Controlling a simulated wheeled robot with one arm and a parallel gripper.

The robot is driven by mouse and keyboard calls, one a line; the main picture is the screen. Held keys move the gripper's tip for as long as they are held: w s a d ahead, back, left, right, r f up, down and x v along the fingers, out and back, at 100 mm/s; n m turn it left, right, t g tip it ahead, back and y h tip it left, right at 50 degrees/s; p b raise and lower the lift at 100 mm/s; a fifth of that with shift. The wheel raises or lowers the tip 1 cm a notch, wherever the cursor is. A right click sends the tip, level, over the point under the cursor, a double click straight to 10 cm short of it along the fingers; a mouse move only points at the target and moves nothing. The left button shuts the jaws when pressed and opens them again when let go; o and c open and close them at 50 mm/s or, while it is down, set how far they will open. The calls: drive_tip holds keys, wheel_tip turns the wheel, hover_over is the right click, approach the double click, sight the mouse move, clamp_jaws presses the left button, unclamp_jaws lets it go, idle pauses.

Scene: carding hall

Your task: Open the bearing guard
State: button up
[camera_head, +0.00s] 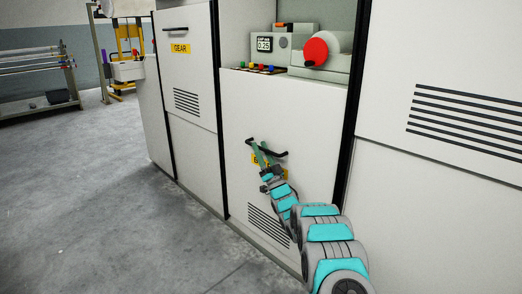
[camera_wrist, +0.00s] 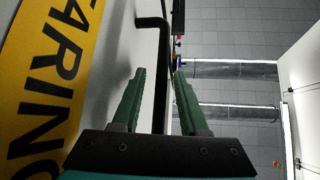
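The bearing guard (camera_head: 240,110) is a pale panel low on the machine, flush with its front and looking shut. Its black bar handle (camera_head: 281,154) also shows in the wrist view (camera_wrist: 163,60). A yellow label reading "BEARING" (camera_wrist: 45,80) is on the guard's face in the wrist view; my arm partly covers it in the head view. My gripper (camera_head: 262,148) is at the handle. In the wrist view its green fingers (camera_wrist: 157,90) are apart, one on each side of the bar, with gaps visible. I cannot tell the exact depth of the bar between them.
A panel with a yellow "GEAR" label (camera_head: 180,48) and its own handle is left of the guard. Grey floor (camera_head: 90,190) is clear at left. A rack (camera_head: 40,75) stands far back.

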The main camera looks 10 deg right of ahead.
drive_tip(key=shift+s, duration=0.1)
drive_tip(key=v, duration=0.7)
drive_tip(key=shift+s+f, duration=0.2)
drive_tip(key=shift+f, duration=0.1)
drive_tip(key=shift+d, duration=0.1)
